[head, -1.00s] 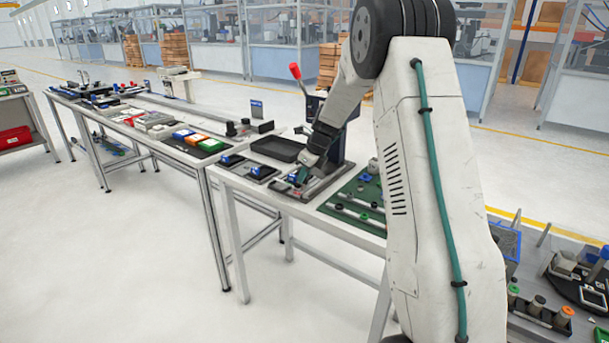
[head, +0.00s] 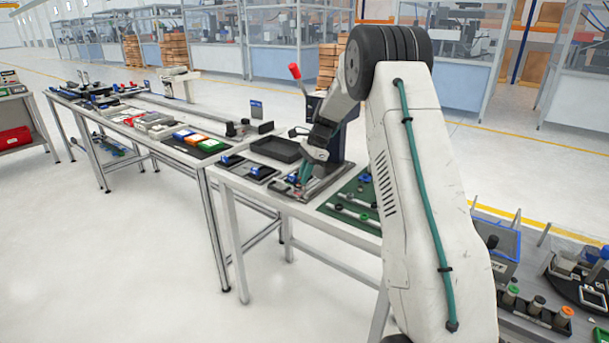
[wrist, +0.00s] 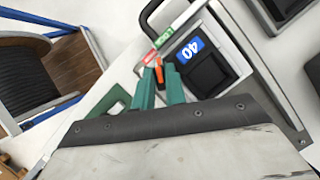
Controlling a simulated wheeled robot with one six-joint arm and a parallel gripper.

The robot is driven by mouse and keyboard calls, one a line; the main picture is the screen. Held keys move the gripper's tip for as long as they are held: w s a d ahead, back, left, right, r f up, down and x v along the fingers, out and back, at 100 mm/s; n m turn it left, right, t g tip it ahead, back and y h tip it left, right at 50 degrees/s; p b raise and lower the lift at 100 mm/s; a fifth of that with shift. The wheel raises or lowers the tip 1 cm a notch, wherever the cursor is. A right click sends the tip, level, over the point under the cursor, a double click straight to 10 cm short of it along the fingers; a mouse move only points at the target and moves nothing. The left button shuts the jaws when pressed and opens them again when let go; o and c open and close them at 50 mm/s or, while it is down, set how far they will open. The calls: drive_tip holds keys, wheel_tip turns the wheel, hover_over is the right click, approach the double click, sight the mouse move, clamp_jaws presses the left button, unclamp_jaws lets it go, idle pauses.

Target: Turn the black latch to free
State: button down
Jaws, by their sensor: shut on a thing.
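My gripper (wrist: 160,82) has teal fingers and is shut on a small part at the fixture, which I take to be the black latch. An orange-red piece (wrist: 158,72) shows between the fingertips; the black of the latch is mostly hidden by the fingers. In the head view my gripper (head: 303,180) is low over the fixture plate (head: 325,182) at the table's front; the latch is too small to make out there.
A black block with a blue 40 tag (wrist: 205,72) sits right of the fingers. A red-handled lever press (head: 295,72) and a black tray (head: 275,149) stand behind. A green mat (head: 352,203) with small parts lies to the right. Blue-tagged black fixtures (head: 258,171) are to the left.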

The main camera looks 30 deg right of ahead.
drive_tip(key=n+g, duration=0.1)
drive_tip(key=n, duration=0.2)
drive_tip(key=n+g, duration=0.1)
drive_tip(key=n, duration=0.2)
drive_tip(key=shift+w, duration=0.15)
idle(0.4)
drive_tip(key=c, duration=1.4)
unclamp_jaws()
drive_tip(key=shift+c, duration=0.2)
drive_tip(key=shift+r, duration=0.1)
wheel_tip(320, 180, up, 4)
drive_tip(key=shift+f, duration=0.15)
drive_tip(key=s+a, duration=0.2)
drive_tip(key=s, duration=0.5)
drive_tip(key=s+a+r, duration=0.1)
drive_tip(key=s+a, duration=0.1)
drive_tip(key=s, duration=0.6)
drive_tip(key=shift+s+a, duration=0.2)
drive_tip(key=shift+a, duration=0.05)
drive_tip(key=shift+r, duration=0.1)
